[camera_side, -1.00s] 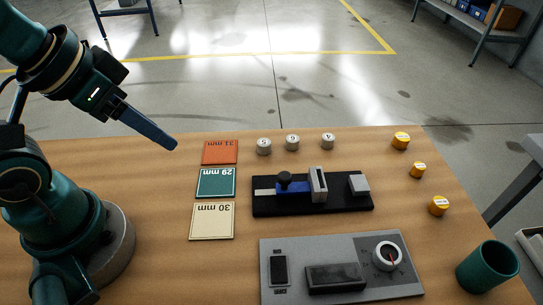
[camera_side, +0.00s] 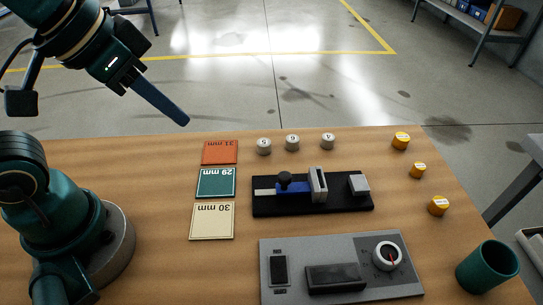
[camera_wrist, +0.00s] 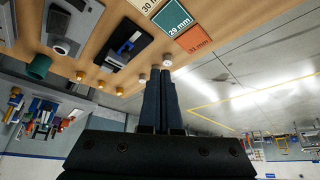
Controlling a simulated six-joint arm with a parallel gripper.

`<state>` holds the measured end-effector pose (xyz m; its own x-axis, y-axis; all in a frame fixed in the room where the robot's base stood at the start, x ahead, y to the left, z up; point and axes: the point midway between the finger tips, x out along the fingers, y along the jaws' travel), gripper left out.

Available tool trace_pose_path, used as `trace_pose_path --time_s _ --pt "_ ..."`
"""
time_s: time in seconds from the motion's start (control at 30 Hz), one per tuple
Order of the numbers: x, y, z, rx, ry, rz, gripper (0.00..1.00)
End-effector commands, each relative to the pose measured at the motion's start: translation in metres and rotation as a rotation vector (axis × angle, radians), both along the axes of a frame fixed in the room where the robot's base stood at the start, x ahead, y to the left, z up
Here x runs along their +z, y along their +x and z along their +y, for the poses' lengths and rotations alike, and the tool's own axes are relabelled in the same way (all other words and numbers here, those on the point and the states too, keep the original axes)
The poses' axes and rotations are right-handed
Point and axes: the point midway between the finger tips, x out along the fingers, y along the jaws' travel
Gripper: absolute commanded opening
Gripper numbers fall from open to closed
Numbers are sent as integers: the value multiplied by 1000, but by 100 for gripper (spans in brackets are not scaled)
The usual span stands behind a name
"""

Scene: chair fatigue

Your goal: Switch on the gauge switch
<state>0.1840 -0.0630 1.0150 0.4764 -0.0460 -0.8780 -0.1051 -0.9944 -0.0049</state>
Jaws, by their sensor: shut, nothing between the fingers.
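The gauge switch (camera_side: 279,271) is a black rocker on the left part of a grey panel (camera_side: 404,283) at the front of the table. Small labels sit above and below it, too small to read surely; its setting cannot be told. My gripper (camera_side: 186,121) is shut and empty, high over the back left of the table, far from the switch. In the wrist view my gripper (camera_wrist: 160,75) shows its two fingers together, and the grey panel (camera_wrist: 75,20) lies at the upper left.
The panel also carries a dark block (camera_side: 336,278) and a white dial (camera_side: 388,256). Behind it is a black fixture (camera_side: 335,206) with a blue slide.

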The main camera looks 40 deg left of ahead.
Motion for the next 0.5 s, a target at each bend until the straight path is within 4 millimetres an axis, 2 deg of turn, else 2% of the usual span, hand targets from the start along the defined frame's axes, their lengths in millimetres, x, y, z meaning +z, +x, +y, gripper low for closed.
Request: trace_pose_path --time_s 0.1,0.23,0.4,0.5 --pt "4 11 -32 -142 14 35 0" --pt "3 15 -71 -294 36 72 0" --pt "-7 6 -120 -477 73 118 0" --pt "-15 -3 -140 -561 95 143 0"
